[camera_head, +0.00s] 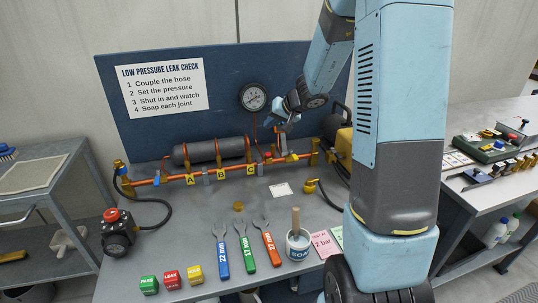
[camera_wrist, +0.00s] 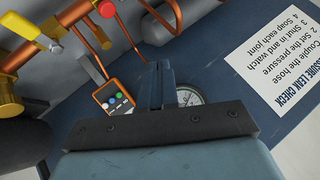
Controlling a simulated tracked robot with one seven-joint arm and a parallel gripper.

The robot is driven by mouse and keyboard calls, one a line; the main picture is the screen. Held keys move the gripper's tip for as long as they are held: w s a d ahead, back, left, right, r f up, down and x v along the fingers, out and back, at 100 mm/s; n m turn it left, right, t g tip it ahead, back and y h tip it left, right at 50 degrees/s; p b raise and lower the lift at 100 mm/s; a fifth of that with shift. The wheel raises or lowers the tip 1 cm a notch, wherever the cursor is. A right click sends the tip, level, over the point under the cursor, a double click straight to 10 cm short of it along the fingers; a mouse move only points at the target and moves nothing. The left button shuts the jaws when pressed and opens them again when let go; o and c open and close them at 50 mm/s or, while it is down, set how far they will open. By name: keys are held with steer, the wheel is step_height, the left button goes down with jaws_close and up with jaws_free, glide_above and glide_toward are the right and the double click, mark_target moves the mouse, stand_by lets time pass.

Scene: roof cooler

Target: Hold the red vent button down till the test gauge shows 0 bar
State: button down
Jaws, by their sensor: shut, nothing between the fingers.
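A round white-faced gauge (camera_head: 254,96) is mounted on the blue backboard. Its needle reading is too small to tell. In the wrist view the gauge (camera_wrist: 190,96) is partly hidden behind my gripper. A small red round button (camera_head: 267,154) sits on the copper pipework below the gauge. What looks like the same button (camera_wrist: 106,9) shows at the top of the wrist view. My gripper (camera_wrist: 161,66) is shut and empty, with its fingers pressed together. In the head view my gripper (camera_head: 284,126) hangs above the pipework, apart from the button.
An orange handheld device (camera_wrist: 115,99) with coloured buttons hangs beside my fingers. A copper pipe (camera_head: 222,170) with brass fittings and a yellow lever (camera_head: 292,158) runs across the bench. Spanners (camera_head: 245,246), a soap pot (camera_head: 298,243) and coloured blocks (camera_head: 172,279) lie in front.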

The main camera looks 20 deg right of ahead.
mark_target(270, 154)
steer(key=shift+f, duration=4.4)
steer(key=shift+f, duration=0.35)
steer(key=shift+s+f, duration=0.1)
steer(key=shift+f, duration=0.4)
stand_by(2.8)
